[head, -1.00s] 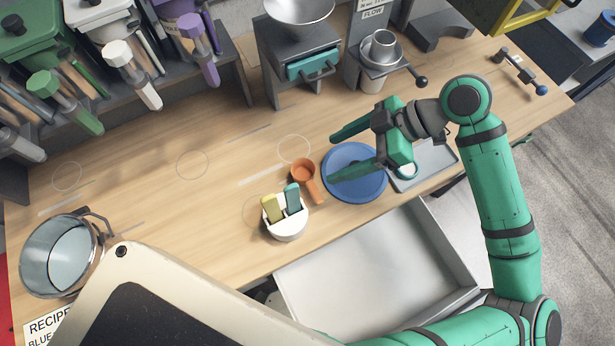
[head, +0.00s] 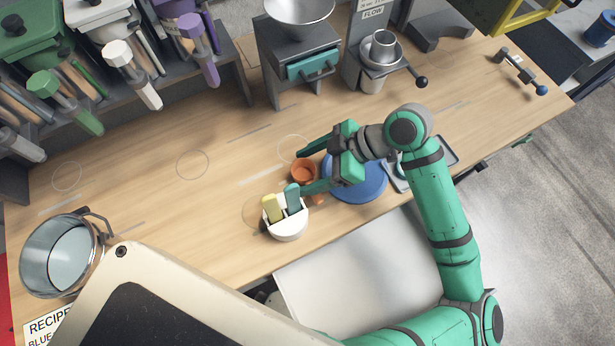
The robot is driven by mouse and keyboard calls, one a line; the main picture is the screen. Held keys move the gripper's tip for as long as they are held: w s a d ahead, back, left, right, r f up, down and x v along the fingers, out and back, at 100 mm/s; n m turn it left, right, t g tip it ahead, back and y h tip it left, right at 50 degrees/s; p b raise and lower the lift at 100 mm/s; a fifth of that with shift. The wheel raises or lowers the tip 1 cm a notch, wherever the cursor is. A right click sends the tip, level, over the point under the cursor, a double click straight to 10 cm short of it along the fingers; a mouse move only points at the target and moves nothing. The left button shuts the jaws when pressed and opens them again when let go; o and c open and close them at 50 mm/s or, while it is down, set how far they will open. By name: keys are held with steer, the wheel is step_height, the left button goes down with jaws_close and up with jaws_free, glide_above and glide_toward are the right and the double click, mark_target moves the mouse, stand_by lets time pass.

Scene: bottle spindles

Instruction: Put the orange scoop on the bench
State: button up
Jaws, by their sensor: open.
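The orange scoop (head: 303,171) is at the middle of the wooden bench (head: 225,205), between the white holder and the blue round plate (head: 362,192). Its round cup shows; its handle is mostly hidden behind my gripper's lower finger. I cannot tell whether the scoop touches the plate's edge. My gripper (head: 290,179) is open, with its fingers pointing left. In the picture, one finger lies above the scoop's cup and the other below it. I cannot tell the height of the fingers over the scoop.
The white holder (head: 288,229) with a yellow and a teal piece stands close below the lower finger. A grey tray (head: 444,153) lies partly under my arm. An open drawer (head: 350,275) juts from the front. The bench's left middle is clear.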

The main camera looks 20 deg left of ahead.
steer(key=shift+s+a+f, duration=0.1)
steer(key=shift+a+f, duration=0.1)
steer(key=shift+f, duration=0.05)
steer(key=shift+c, duration=0.7)
steer(key=c, duration=1.2)
steer(key=shift+c, duration=0.2)
